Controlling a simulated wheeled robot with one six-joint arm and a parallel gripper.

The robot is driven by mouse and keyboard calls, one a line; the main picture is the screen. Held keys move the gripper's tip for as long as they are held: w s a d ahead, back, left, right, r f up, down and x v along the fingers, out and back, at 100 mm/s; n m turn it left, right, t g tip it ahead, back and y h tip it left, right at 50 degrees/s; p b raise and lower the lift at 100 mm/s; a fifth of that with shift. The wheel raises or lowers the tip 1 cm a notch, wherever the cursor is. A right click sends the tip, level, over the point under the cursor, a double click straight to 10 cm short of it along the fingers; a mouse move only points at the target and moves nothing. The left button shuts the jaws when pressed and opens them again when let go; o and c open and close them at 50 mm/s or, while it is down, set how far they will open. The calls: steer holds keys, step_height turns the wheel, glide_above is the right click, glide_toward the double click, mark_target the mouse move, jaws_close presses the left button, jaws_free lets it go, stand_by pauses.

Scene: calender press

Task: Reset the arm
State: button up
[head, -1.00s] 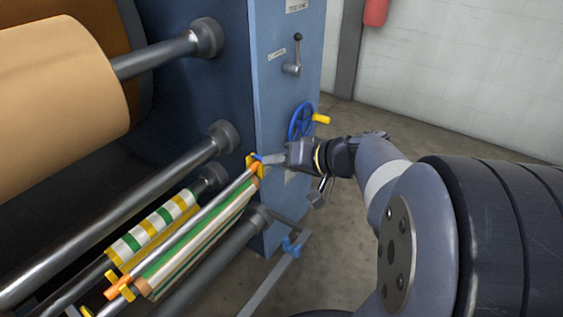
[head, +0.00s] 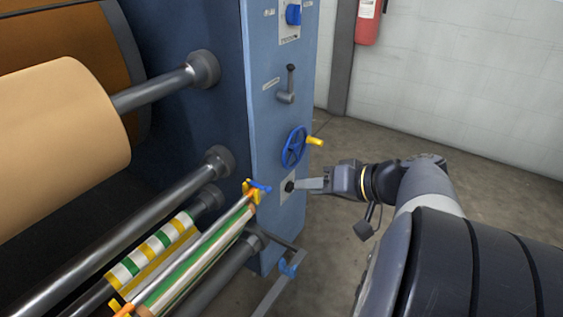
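My gripper (head: 308,184) is at the end of my arm, to the right of the press's blue side panel (head: 270,110). Its fingers point left, and their tips overlap a small plate with a black knob (head: 289,186) in the picture; I cannot tell whether they touch it. I see no object held, but the fingers show edge-on, so their opening is unclear. The arm comes in from the lower right.
A blue handwheel (head: 294,147) with a yellow handle is just above my gripper. A lever (head: 288,84) sits higher. Open floor (head: 400,140) lies to the right.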

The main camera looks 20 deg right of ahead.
mark_target(271, 189)
stand_by(0.4)
steer(key=b+x, duration=0.3)
steer(key=x, duration=0.6)
steer(key=shift+a+b, duration=0.1)
steer(key=shift+b, duration=0.2)
steer(key=shift+x, duration=0.8)
steer(key=shift+r, duration=0.1)
